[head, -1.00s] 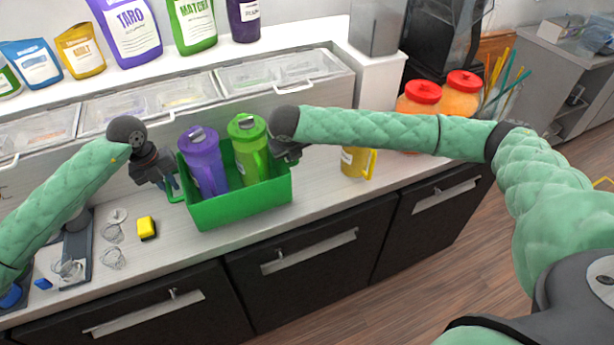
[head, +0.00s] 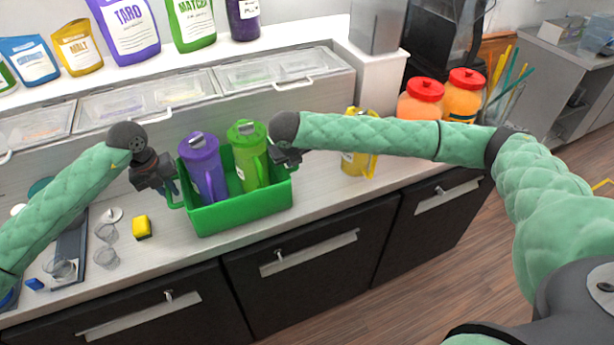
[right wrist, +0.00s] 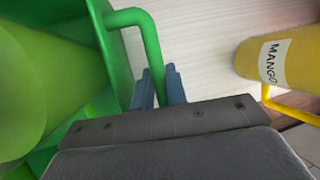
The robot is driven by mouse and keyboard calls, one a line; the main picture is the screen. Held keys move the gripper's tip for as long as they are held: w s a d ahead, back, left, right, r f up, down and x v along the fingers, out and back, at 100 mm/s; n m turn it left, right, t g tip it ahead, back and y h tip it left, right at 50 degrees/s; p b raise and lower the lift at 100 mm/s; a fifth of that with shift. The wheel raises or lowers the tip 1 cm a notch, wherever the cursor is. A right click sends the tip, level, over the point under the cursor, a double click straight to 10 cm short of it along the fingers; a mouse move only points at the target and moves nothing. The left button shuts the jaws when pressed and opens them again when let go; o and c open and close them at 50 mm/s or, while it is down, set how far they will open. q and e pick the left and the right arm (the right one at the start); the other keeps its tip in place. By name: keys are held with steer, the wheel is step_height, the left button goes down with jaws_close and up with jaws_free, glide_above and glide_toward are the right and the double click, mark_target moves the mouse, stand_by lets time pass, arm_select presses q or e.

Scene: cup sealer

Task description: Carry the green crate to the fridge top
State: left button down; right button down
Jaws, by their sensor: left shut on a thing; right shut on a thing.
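The green crate (head: 240,208) is at the middle of the counter in the head view, holding a purple pitcher (head: 205,168) and a green pitcher (head: 247,158), both upright. My left gripper (head: 174,190) is shut on the handle at its left end. My right gripper (right wrist: 160,90) is shut on the green handle at its right end, seen in the right wrist view; in the head view its fingers are mostly hidden by the wrist. I cannot tell whether the crate's underside touches the counter. The fridge top is not clearly identifiable.
A yellow mango pitcher (right wrist: 285,60) stands right of the crate. Orange jars with red lids (head: 424,98) are further right. Lidded bins (head: 140,102) and a shelf of pouches (head: 130,30) are behind.

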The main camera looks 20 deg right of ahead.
arm_select(q)
steer(key=shift+f+b, duration=0.4)
arm_select(e)
steer(key=shift+f, duration=0.4)
arm_select(q)
steer(key=c, duration=1.4)
jaws_free()
arm_select(e)
steer(key=c, duration=1.4)
jaws_free()
arm_select(q)
steer(key=shift+s, duration=0.1)
arm_select(e)
steer(key=shift+s+r, duration=0.1)
arm_select(q)
steer(key=shift+r, duration=0.2)
steer(key=r, duration=0.4)
steer(key=a+r, duration=0.1)
steer(key=r, duration=0.1)
steer(key=shift+a+r, duration=0.1)
steer(key=shift+r, duration=0.15)
steer(key=shift+a+r, duration=0.15)
steer(key=shift+r, duration=0.4)
arm_select(e)
steer(key=v, duration=1.2)
